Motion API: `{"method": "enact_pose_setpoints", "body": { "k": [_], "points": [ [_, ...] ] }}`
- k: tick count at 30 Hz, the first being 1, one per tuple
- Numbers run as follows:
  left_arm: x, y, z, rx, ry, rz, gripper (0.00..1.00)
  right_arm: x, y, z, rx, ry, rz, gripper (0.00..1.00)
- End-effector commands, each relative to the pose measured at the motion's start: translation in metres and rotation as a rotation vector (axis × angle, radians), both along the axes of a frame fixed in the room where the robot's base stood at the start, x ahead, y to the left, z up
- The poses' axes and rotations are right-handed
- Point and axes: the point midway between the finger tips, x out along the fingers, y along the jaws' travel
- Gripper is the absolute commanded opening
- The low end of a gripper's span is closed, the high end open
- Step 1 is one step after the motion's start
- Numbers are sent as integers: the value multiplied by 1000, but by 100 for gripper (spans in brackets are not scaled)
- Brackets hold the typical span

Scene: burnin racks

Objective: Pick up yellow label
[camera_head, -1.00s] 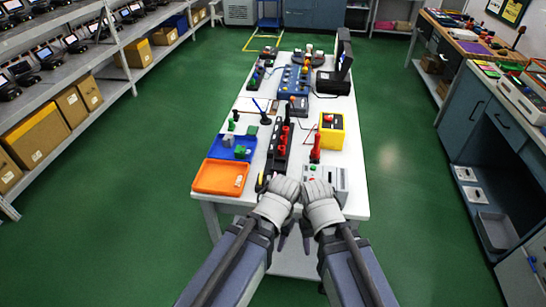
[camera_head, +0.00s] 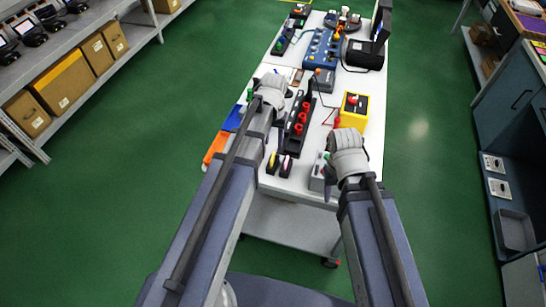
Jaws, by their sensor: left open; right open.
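A small dark piece with a yellow face (camera_head: 272,162) lies near the table's front edge, left of a similar dark piece with a pale pink face (camera_head: 286,166); the first seems to be the yellow label, though its details are too small to read. My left gripper (camera_head: 271,90) is further back on the table, beyond the yellow piece and near the blue tray; it is open, with its fingers mostly hidden by its own body. My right gripper (camera_head: 338,158) is open beside the grey box at the front right, apart from the yellow piece.
A black rack with red parts (camera_head: 298,125) stands mid-table. A yellow box with a red button (camera_head: 353,108) is to its right. The orange tray (camera_head: 215,147) and blue tray (camera_head: 234,117) are partly hidden by my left arm. A blue unit (camera_head: 321,50) stands further back.

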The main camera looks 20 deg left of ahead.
Motion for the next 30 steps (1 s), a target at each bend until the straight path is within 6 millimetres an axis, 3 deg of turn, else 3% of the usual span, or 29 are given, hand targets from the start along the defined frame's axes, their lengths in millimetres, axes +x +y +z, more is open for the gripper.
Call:
{"method": "enact_pose_setpoints", "body": {
  "k": [11,20,30],
  "points": [
    [-1,-1,-28,0,0,-1,45,0,0,-28,0,0,0,50],
    [-1,-1,-33,0,0,-2,45,0,0,-33,0,0,0,50],
    [-3,-1,-73,0,0,-2,45,0,0,-73,0,0,0,50]
  ]
}}
